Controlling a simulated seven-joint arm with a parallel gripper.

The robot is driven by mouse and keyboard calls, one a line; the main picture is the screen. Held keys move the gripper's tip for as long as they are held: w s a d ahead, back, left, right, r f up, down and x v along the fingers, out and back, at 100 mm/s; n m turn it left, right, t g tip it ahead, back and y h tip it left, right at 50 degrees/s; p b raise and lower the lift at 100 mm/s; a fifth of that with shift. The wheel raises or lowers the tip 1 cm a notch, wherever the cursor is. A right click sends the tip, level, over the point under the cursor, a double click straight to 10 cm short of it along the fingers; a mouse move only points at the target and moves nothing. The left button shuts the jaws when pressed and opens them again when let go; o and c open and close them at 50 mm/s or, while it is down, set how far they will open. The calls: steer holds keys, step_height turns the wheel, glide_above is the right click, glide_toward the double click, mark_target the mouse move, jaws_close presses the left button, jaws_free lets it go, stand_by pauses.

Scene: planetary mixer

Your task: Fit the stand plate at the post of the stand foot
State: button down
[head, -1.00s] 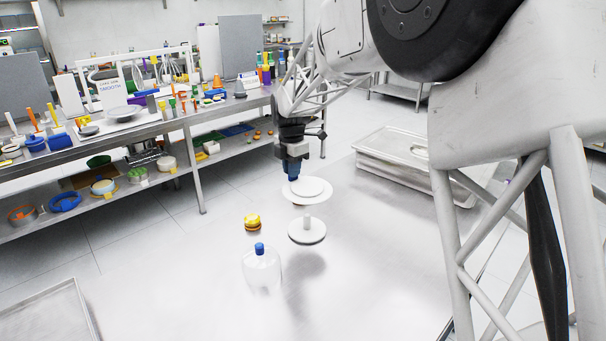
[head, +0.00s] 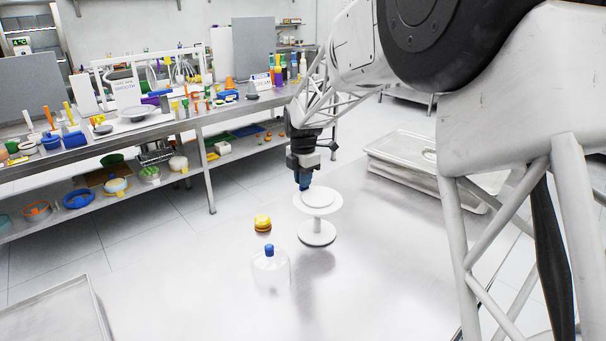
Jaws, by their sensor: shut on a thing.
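The white round stand plate (head: 332,206) is level in the head view, with a smaller raised disc on top. My gripper (head: 304,186), with blue fingers, is shut on the plate's far left edge. The stand foot (head: 317,238) is a white disc on the table directly below. Its short upright post (head: 316,224) reaches up to the plate's underside in the picture. The plate hides the post's top, so I cannot tell whether the two touch or how far the post is seated.
A clear dome with a blue knob (head: 269,251) and a small yellow stacked item (head: 262,223) stand left of the foot. Metal trays (head: 400,160) lie at the back right, and another tray (head: 60,310) is front left. The table's front middle is clear.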

mark_target(303, 190)
steer(key=shift+f, duration=1.15)
steer(key=shift+f, duration=1.85)
stand_by(1.2)
steer(key=c, duration=1.1)
jaws_free()
steer(key=shift+r, duration=3.9)
